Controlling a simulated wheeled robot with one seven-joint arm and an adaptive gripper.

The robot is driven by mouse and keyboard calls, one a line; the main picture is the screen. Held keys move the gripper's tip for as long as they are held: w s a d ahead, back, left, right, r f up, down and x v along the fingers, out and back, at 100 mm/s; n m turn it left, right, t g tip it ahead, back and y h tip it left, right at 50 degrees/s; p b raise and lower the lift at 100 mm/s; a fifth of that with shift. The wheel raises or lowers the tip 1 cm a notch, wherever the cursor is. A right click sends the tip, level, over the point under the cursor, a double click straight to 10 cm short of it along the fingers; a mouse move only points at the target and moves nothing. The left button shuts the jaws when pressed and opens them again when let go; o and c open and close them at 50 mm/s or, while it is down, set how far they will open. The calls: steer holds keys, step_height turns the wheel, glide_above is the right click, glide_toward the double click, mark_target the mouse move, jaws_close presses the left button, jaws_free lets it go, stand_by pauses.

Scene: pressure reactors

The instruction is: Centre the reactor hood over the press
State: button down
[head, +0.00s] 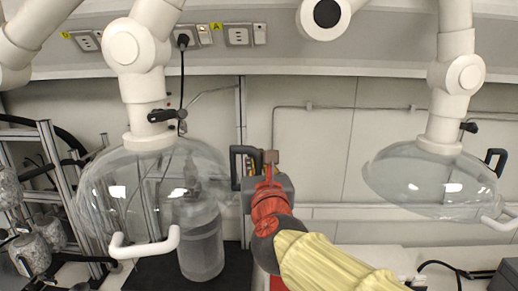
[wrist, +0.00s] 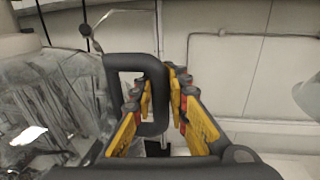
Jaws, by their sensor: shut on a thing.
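A clear dome-shaped hood (head: 110,205) hangs from a jointed white arm (head: 150,95) at the left in the head view. It has a white front handle (head: 145,246) and a black loop handle (head: 236,168) on its right side. My gripper (head: 262,168) is at that black handle. In the wrist view, the fingers of my gripper (wrist: 163,90) are shut on the black handle (wrist: 114,62). The clear hood (wrist: 60,100) fills the left there. A clear cylindrical vessel (head: 202,250) stands under the hood's right part. I cannot tell which thing is the press.
A second clear hood (head: 430,185) hangs at the right on its own white arm (head: 452,85). A metal rack (head: 52,165) with grey cylinders (head: 32,255) stands at the far left. Wall sockets (head: 238,36) and a cable are behind. The wall between the hoods is mostly bare.

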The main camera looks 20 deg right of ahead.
mark_target(256, 168)
steer(key=shift+s+a+r, duration=0.1)
steer(key=shift+s+a, duration=0.2)
steer(key=shift+s, duration=0.45)
steer(key=shift+s+a, duration=0.25)
steer(key=shift+s, duration=0.5)
steer(key=c, duration=1.8)
jaws_free()
steer(key=shift+o, duration=0.2)
steer(key=s+a, duration=0.1)
steer(key=s, duration=1)
steer(key=shift+s+a, duration=0.3)
steer(key=shift+s, duration=0.1)
steer(key=shift+f, duration=0.2)
